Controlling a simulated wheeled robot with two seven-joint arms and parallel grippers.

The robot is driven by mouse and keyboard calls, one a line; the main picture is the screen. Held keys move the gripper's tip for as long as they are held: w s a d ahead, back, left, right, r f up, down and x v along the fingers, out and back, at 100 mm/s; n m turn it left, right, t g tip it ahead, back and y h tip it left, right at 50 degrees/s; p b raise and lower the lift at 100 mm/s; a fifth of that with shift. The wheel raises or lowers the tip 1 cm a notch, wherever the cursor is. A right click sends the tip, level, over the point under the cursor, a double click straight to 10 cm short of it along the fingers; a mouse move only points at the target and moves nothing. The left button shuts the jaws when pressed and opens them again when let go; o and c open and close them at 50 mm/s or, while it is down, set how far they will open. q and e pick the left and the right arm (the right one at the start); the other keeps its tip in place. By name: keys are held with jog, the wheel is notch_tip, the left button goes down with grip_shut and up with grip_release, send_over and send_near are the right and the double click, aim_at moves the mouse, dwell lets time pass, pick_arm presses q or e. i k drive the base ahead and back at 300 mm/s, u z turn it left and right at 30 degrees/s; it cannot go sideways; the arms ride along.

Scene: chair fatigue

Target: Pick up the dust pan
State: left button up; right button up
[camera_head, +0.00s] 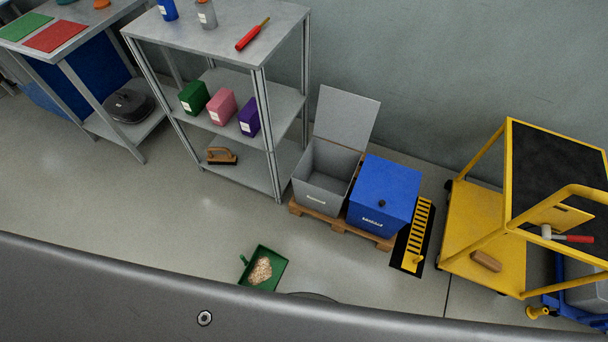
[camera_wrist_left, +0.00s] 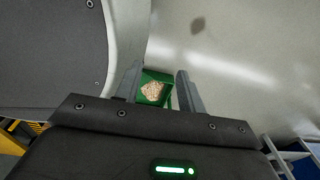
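The dust pan (camera_head: 276,278) is green and lies on the grey floor, near the front edge of my own body in the head view. It holds a heap of light brown debris (camera_head: 261,270). Its short green handle (camera_head: 243,260) points to the left. In the left wrist view the dust pan (camera_wrist_left: 147,76) shows between the two fingers of my left gripper (camera_wrist_left: 157,82). These fingers are spread apart with nothing held, and the pan is beyond them. My right gripper is in neither view.
A grey shelf unit (camera_head: 207,137) with colored boxes and a brush (camera_head: 221,156) stands behind the pan. An open grey bin (camera_head: 322,178) and a blue bin (camera_head: 385,192) sit on a pallet. A yellow cart (camera_head: 482,222) is at right. Floor left of the pan is clear.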

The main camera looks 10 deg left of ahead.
aim_at(265, 268)
jog(key=z, duration=0.3)
jog(key=k, duration=1.35)
jog(key=u, duration=0.8)
